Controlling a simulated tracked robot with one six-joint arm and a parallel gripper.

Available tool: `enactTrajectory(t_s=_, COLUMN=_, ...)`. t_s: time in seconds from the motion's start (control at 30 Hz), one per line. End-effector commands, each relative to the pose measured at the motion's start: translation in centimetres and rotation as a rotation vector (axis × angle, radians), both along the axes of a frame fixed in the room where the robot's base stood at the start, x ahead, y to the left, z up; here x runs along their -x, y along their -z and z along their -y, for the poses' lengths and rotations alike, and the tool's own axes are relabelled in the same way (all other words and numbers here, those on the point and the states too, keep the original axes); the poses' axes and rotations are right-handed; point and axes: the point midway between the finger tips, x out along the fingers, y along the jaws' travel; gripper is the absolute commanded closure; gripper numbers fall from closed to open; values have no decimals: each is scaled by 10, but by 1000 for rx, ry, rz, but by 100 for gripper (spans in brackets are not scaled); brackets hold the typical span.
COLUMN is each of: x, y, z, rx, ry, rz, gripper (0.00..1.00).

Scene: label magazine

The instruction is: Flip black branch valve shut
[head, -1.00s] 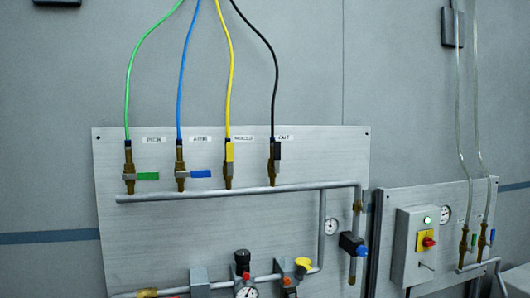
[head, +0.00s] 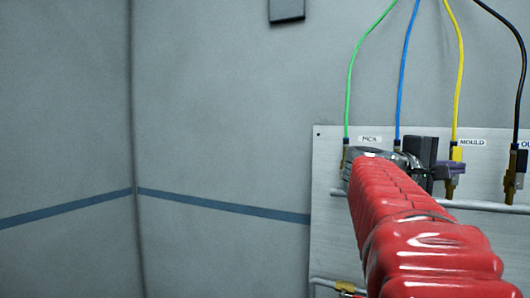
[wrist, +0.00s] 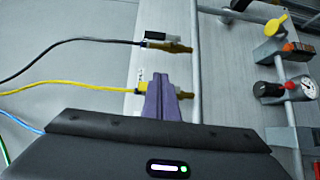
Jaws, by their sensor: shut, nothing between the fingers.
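The black branch valve (head: 511,178) is at the right edge of the head view, brass with a black lever (head: 521,162) standing along the line of its black hose. In the wrist view the black valve (wrist: 176,46) is at the upper middle, its lever (wrist: 161,33) beside it, also along the hose. My gripper (head: 457,168) is shut and empty, its purple fingers in front of the yellow valve, left of the black one. In the wrist view my gripper (wrist: 158,78) points up toward the black valve, apart from it, and partly hides the yellow valve.
The yellow valve (head: 451,187) is right by my fingers. A grey pipe (head: 478,206) runs under the valves. A gauge (wrist: 300,90) and a yellow knob (wrist: 277,24) lie to the right in the wrist view.

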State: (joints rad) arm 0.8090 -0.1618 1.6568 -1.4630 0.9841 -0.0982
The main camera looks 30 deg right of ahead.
Motion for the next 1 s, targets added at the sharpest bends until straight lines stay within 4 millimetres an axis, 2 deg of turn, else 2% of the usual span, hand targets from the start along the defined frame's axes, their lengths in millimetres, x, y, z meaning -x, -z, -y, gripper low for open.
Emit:
enactTrajectory(t_s=0.13, x=11, y=-16, z=11, rx=41, ry=35, rz=-35, gripper=100)
enactTrajectory(t_s=0.57, x=12, y=-16, z=14, rx=41, ry=36, rz=-36, gripper=100)
enactTrajectory(t_s=0.77, x=17, y=-16, z=31, rx=40, ry=38, rz=-36, gripper=100)
enactTrajectory(t_s=1.0, x=26, y=-15, z=65, rx=39, ry=39, rz=-36, gripper=100)
